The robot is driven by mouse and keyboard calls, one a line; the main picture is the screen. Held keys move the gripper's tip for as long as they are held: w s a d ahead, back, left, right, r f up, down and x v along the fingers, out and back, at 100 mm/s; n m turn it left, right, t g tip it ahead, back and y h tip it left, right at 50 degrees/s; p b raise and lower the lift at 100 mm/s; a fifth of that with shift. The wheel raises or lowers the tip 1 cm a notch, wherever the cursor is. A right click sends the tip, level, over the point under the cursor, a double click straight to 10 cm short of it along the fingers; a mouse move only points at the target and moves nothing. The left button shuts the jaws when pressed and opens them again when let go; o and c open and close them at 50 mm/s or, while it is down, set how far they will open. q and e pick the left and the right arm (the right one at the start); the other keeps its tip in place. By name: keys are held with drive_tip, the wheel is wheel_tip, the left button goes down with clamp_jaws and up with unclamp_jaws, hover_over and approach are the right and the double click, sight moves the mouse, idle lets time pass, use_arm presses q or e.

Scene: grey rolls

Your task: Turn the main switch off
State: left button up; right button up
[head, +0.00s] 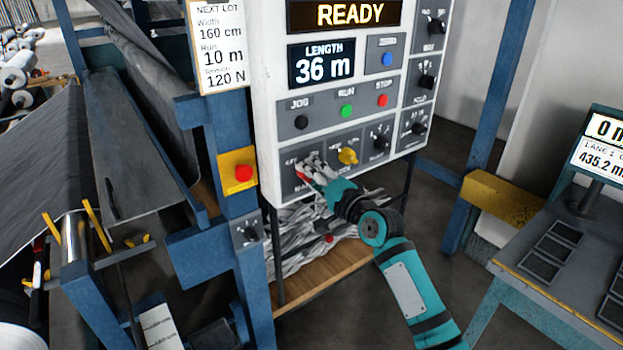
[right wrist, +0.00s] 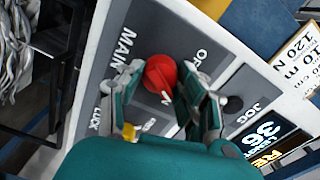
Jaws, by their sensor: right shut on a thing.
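The main switch is a red knob (right wrist: 160,73) on a grey plate marked MAIN in the right wrist view. My right gripper (right wrist: 164,84) is shut on this knob, one finger on each side of it. Part of the lettering by the knob is covered, and I cannot tell which position it points to. In the head view my right gripper (head: 309,174) reaches the lower left of the white control panel (head: 264,103) and largely hides the switch. My left gripper is not in view.
A yellow knob (head: 347,156) sits just right of my gripper. Above are the JOG, green RUN (head: 346,110) and red STOP (head: 383,101) buttons. A red emergency button (head: 243,173) is on the blue post at left. A grey desk (head: 560,262) stands at right.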

drive_tip(key=n+b, duration=0.1)
drive_tip(key=n, duration=0.2)
drive_tip(key=shift+f+n, duration=0.15)
drive_tip(key=shift+n, duration=0.25)
drive_tip(key=n+b, duration=0.2)
drive_tip(key=n, duration=0.6)
drive_tip(key=shift+b, duration=0.35)
drive_tip(key=shift+n, duration=1.8)
